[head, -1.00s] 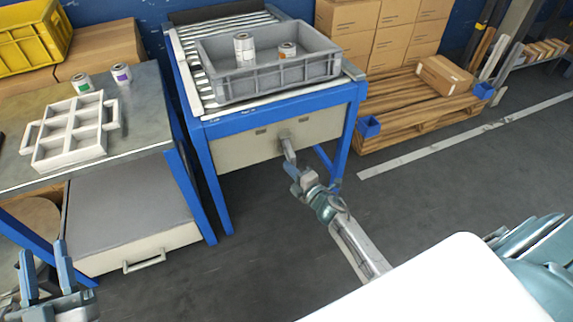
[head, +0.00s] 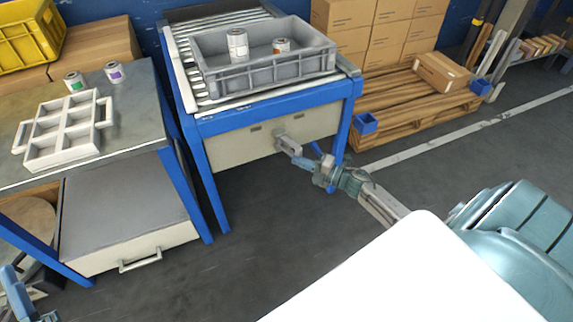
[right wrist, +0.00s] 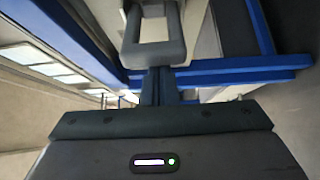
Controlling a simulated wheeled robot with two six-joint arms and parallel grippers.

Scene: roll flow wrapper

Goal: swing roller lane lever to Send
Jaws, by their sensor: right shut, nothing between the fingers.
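The roller lane (head: 270,106) is a blue-framed stand with rollers on top and a beige front panel (head: 237,147). Its grey lever (head: 289,146) is on that panel and slants down to the right from its pivot. In the right wrist view the lever's end is a rectangular loop (right wrist: 152,53) just ahead of my fingers. My right gripper (head: 311,157) is shut and empty at the lever's free end; whether it touches is unclear. It also shows in the right wrist view (right wrist: 158,82). My left gripper (head: 14,290) is partly cut off at the lower left. No Send marking is readable.
A grey crate (head: 265,78) with two cans stands on the rollers. At left, a bench (head: 128,120) holds a white divided tray (head: 64,130) and two cans. A wooden pallet (head: 410,125) with boxes stands right of the lane. The floor in front is clear.

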